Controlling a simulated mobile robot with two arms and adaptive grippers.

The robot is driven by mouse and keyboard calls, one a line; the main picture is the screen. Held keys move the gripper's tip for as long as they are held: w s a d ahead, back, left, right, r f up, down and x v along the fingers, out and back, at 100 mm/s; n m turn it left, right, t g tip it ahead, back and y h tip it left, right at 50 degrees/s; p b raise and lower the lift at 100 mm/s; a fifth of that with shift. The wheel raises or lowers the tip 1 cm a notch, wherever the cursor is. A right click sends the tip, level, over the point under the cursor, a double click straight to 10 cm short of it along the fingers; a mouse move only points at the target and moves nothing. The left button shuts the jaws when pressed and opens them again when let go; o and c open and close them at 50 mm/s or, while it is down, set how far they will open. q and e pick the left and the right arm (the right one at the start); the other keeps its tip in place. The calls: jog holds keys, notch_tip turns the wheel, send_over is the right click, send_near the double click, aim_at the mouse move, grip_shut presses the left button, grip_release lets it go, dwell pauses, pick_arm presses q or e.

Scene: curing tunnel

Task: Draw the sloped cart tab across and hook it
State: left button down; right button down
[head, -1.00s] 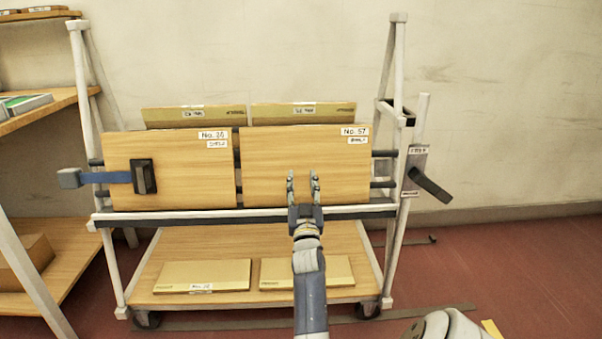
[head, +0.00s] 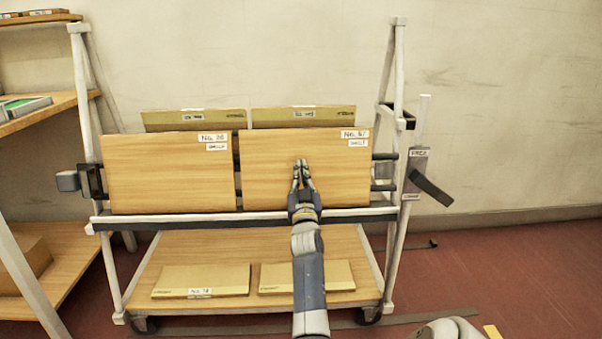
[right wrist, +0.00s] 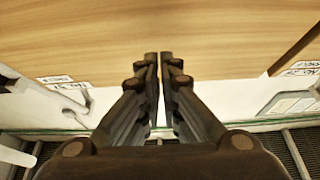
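The sloped cart (head: 250,216) stands ahead with two wooden boards leaning on it, a left board (head: 168,175) and a right board (head: 275,185). The black tab (head: 92,181) sits at the cart's left side, right beside its grey-blue housing (head: 67,181); no blue strap shows across the boards. A plate with a black lever (head: 431,188) is on the right post. My right gripper (head: 302,167) is in front of the right board, its fingers together with nothing seen between them. The fingers also show in the right wrist view (right wrist: 164,62). My left gripper is not in view.
Two flat packages (head: 200,281) lie on the cart's lower shelf, and two more boards (head: 303,116) stand behind the upper ones. A wooden shelf unit (head: 45,108) is close on the left. The floor at the right (head: 520,260) is mostly clear.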

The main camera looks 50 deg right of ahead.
jog(key=c, duration=1.5)
grip_release()
jog(key=v, duration=1.2)
